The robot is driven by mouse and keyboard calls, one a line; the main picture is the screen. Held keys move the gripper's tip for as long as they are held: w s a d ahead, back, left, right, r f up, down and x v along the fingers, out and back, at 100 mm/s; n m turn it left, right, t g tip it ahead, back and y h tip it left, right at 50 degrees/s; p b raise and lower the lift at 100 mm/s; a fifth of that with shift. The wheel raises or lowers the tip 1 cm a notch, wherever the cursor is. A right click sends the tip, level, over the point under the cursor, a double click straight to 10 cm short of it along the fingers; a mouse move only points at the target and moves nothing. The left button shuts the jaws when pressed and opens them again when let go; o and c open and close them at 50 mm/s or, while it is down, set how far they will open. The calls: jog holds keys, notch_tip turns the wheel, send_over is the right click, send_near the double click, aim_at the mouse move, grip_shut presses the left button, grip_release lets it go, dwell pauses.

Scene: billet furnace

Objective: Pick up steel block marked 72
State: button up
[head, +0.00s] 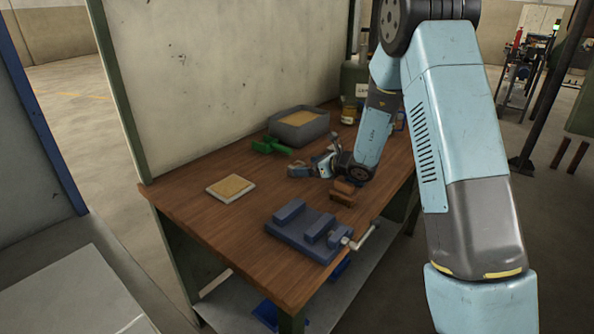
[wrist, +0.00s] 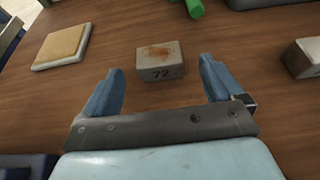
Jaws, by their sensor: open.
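The steel block marked 72 (wrist: 160,63) is a small grey block with a rusty patch on its top and the number on its near face. It rests on the brown wooden bench top. In the wrist view my gripper (wrist: 159,76) is open, with one blue finger to each side of the block in the picture and nothing held. The block appears slightly beyond the fingers; I see no contact. In the head view my gripper (head: 318,165) is low over the middle of the bench, and the block's marking cannot be made out there.
A second block (wrist: 305,57) lies to the right. A pale board with a tan pad (head: 231,187) lies to the left. A green tool (head: 271,146) and a grey tray (head: 299,126) are behind. A blue vise (head: 310,232) stands at the front. A tall panel borders the bench.

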jog(key=x, duration=0.3)
jog(key=c, duration=1.6)
jog(key=shift+r, duration=0.1)
jog(key=shift+c, duration=0.3)
jog(key=shift+r, duration=0.1)
